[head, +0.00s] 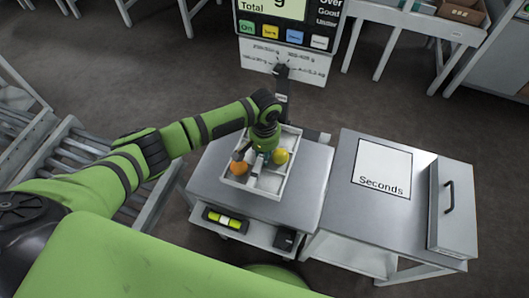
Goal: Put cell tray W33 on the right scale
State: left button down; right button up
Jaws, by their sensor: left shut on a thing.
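A pale cell tray (250,189) is over the grey weighing surface (309,180) in the middle of the head view. No label on the tray is readable. An orange tomato (239,168) and a yellow tomato (280,156) are in its cells. My left gripper (264,158) points down into the tray between them and is shut on the tray's middle part. The fingertips are largely hidden. I cannot tell whether the tray rests on the surface or is slightly above it. My right gripper is not in view.
A display (289,20) stands on a post behind the tray. To the right is a grey table with a "Seconds" card (382,168) and a handled box (451,212). A level-like tool (225,219) lies on the shelf below. A roller conveyor (75,150) runs at left.

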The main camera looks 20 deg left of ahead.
pick_arm(q)
notch_tip(320, 180, down, 4)
jog(key=b, duration=0.3)
jog(key=shift+r, duration=0.25)
jog(key=shift+f+b, duration=0.55)
jog(key=shift+f, duration=0.55)
jog(key=shift+f, duration=0.25)
jog(key=c, duration=0.9)
grip_release()
jog(key=c, duration=0.3)
